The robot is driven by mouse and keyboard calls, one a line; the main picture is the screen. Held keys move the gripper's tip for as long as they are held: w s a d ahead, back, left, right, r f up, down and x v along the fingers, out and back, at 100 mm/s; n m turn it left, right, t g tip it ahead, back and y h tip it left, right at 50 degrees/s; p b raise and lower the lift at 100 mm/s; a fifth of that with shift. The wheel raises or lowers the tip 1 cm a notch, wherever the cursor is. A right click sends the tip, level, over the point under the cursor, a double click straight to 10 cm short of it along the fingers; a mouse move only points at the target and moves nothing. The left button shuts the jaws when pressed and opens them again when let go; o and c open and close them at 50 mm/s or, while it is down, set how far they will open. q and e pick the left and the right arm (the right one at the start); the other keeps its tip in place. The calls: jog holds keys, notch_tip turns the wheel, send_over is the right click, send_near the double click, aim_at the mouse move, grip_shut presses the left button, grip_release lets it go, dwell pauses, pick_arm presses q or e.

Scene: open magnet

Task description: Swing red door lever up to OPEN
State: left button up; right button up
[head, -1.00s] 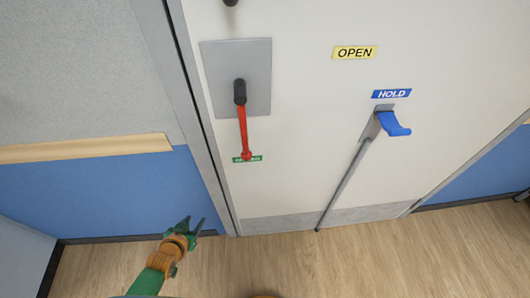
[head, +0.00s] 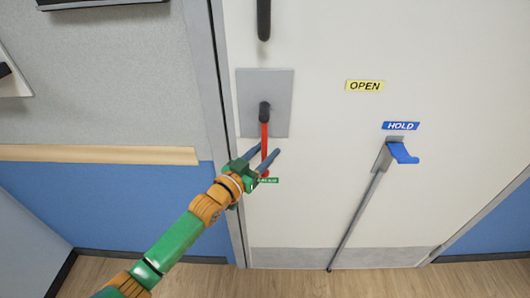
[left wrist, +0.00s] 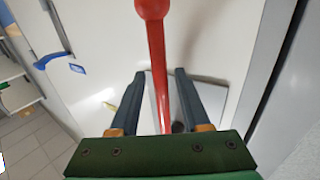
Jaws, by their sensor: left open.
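The red lever (head: 264,136) hangs down from a black pivot (head: 265,110) on a grey plate (head: 281,92) on the white door. Its lower end is beside a small green label (head: 268,181). My left gripper (head: 267,155) is open at the lever's lower part, with its fingers on either side of it in the head view. In the left wrist view the red lever (left wrist: 157,70) runs between the two open fingers (left wrist: 153,74), with gaps on both sides. A yellow OPEN sign (head: 364,86) is on the door to the right. My right gripper is not in view.
A blue HOLD sign (head: 401,126) sits above a blue hooked pedal (head: 404,153) on a slanting grey rod (head: 356,222). A black handle (head: 264,18) is above the plate. The door between lever and rod is clear.

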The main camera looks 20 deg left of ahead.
pick_arm(q)
jog(key=shift+f, duration=0.1)
grip_shut()
dwell(1.2)
